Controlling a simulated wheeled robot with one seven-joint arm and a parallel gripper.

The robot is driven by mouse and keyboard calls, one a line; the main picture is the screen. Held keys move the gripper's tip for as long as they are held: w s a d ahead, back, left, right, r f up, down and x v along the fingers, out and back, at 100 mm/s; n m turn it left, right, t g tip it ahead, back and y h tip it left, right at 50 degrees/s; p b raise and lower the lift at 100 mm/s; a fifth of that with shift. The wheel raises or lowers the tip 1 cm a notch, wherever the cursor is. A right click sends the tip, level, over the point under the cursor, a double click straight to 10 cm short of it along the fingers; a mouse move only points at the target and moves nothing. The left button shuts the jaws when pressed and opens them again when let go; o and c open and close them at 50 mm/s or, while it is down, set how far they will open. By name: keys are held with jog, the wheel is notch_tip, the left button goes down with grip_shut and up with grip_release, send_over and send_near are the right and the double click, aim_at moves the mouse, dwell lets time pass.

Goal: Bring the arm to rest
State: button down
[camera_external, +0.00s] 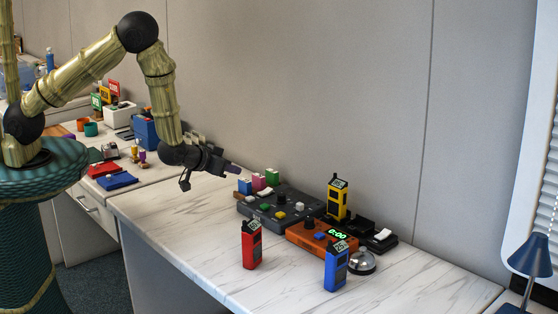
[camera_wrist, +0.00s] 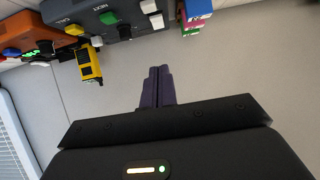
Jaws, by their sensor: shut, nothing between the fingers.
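My gripper (camera_external: 233,168) is at the end of my raised arm, above the marble-topped counter (camera_external: 190,225), to the left of and above the grey control box. In the wrist view the dark purple fingers of my gripper (camera_wrist: 158,82) are together with nothing between them. My arm bends up from the base at left and comes down to the wrist near the back wall.
A grey control box (camera_external: 285,212) and an orange timer (camera_external: 315,238) sit on the counter. Red (camera_external: 251,245), blue (camera_external: 335,267) and yellow (camera_external: 337,201) handsets stand around them. A silver bell (camera_external: 362,263) is at right. The counter's front left is clear.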

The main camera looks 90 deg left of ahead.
jog(key=s+d+r+m+g+h, duration=0.1)
jog(key=s+d+r+m+h, duration=0.2)
jog(key=d, duration=0.4)
jog(key=s+d+r+m+g+h, duration=0.1)
jog(key=s+d+r+h, duration=0.25)
jog(key=d+r, duration=0.2)
jog(key=s+d+r+m+g+h, duration=0.1)
jog(key=s+d+r+m+g, duration=0.1)
jog(key=s, duration=0.6)
jog(key=s+d+r+m+g+h, duration=0.1)
jog(key=s+d+r+m+g, duration=0.1)
jog(key=s, duration=0.6)
notch_tip(320, 180, up, 2)
jog(key=d+m, duration=0.1)
jog(key=d, duration=0.1)
jog(key=shift+d, duration=0.3)
jog(key=shift+f, duration=0.1)
jog(key=s+b+x, duration=0.2)
jog(key=b+x, duration=0.6)
jog(key=b, duration=0.1)
jog(key=s+f+b+x, duration=0.1)
jog(key=s+b+x, duration=0.1)
jog(key=b+x, duration=0.7)
jog(key=shift+f, duration=0.15)
